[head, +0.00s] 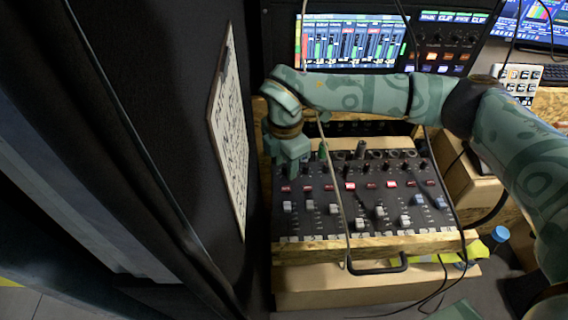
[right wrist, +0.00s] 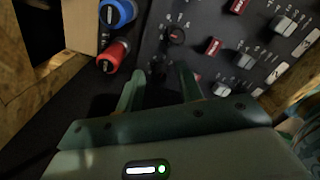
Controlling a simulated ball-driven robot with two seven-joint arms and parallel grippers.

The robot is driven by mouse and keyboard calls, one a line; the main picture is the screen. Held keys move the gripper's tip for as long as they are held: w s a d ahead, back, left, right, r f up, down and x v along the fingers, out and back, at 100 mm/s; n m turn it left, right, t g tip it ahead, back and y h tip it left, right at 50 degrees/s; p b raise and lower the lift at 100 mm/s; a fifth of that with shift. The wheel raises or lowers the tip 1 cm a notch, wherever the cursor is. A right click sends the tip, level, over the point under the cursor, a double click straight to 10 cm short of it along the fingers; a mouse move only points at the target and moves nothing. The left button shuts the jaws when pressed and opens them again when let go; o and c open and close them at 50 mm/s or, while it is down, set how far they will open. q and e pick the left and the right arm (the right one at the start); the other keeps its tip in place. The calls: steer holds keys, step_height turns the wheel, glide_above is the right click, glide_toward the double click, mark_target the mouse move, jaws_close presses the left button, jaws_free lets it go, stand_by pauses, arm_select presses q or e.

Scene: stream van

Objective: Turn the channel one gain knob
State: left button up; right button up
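The mixing console (head: 337,222) lies below me in the head view, with columns of knobs, red buttons and faders. My right gripper (head: 292,168) points down over the console's far left corner and hides the knobs there. In the right wrist view, its two green fingers (right wrist: 160,88) are apart. A dark knob (right wrist: 159,68), dim and partly hidden, shows between or just beyond the fingertips. I cannot tell whether they touch it. My left gripper is not in view.
A blue plug (right wrist: 117,12) and a red plug (right wrist: 112,57) stand close beside the fingers. A cable (head: 335,190) hangs across the console. A dark wall with a white sheet (head: 229,135) rises close on the left. A screen (head: 350,42) stands behind.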

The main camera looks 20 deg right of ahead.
steer(key=shift+f, duration=0.15)
jaws_close()
